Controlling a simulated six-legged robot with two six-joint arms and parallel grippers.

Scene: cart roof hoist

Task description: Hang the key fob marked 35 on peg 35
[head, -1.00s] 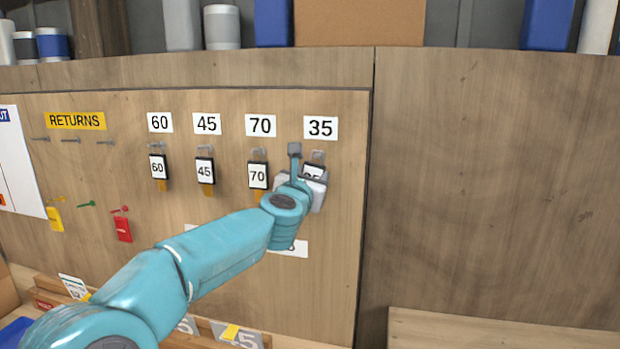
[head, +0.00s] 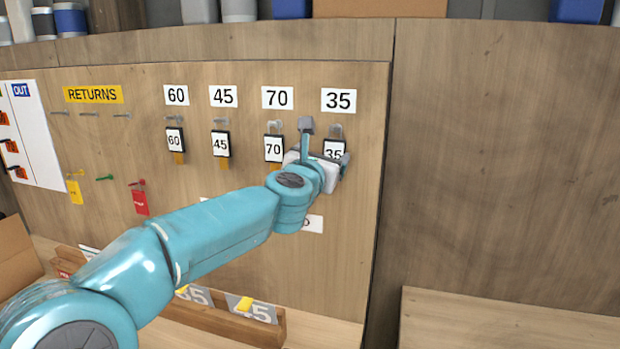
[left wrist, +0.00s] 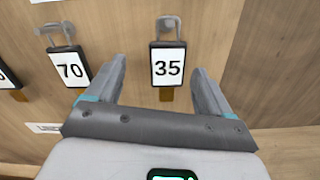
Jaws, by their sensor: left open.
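The key fob marked 35 (head: 334,149) hangs on the peg (head: 336,130) under the 35 label (head: 339,100). In the left wrist view the fob (left wrist: 168,66) hangs upright below its grey peg (left wrist: 169,26), with a brown tab at its lower end. My left gripper (head: 325,142) is in front of the board at the fob. In the left wrist view its two fingers (left wrist: 160,85) are spread, one on each side of the fob and apart from it. In the head view the gripper hides the fob's lower part. My right gripper is not in view.
Fobs marked 70 (head: 273,149), 45 (head: 221,145) and 60 (head: 175,141) hang on their pegs to the left. A yellow tag (head: 75,191) and a red tag (head: 140,201) hang below the RETURNS label (head: 93,94). A wooden tray (head: 215,322) lies below the board.

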